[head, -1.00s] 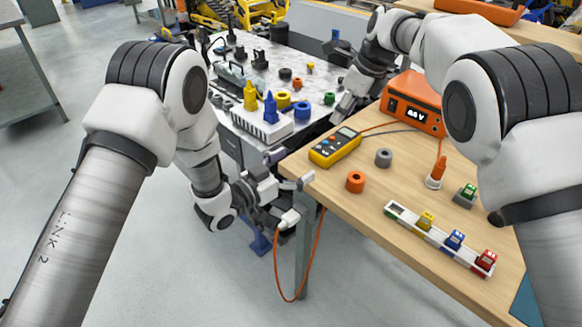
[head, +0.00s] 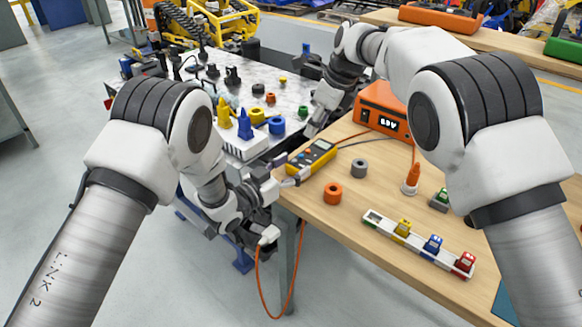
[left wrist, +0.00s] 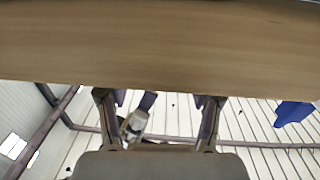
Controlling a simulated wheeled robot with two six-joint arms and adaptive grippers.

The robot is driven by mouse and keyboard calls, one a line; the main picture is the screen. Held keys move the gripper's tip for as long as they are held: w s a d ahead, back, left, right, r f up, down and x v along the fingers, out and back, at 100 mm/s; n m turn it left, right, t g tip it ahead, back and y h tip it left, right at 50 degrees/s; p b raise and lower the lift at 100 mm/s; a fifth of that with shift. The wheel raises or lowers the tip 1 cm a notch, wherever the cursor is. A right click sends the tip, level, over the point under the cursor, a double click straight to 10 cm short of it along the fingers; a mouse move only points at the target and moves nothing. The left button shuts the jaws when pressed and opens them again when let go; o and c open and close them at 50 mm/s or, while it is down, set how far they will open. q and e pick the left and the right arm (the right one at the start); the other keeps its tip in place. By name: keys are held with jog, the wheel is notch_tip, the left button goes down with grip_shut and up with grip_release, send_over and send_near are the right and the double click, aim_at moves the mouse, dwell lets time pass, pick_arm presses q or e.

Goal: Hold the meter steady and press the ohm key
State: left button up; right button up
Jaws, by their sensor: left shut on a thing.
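The yellow meter (head: 311,155), with a grey screen, lies on the wooden table near its left edge in the head view. How the fingers sit on the meter is partly hidden. In the left wrist view, my left gripper's fingers (left wrist: 160,103) stand apart below the table edge (left wrist: 160,45), and the meter is out of sight. My right gripper (head: 312,127) is just beyond the meter's far side. Its opening and the ohm key are too small to make out.
An orange power supply (head: 384,110) stands behind the meter. A white rack (head: 420,247) holds coloured blocks. An orange cable (head: 261,290) hangs beside the table.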

grip_shut()
dwell(1.0)
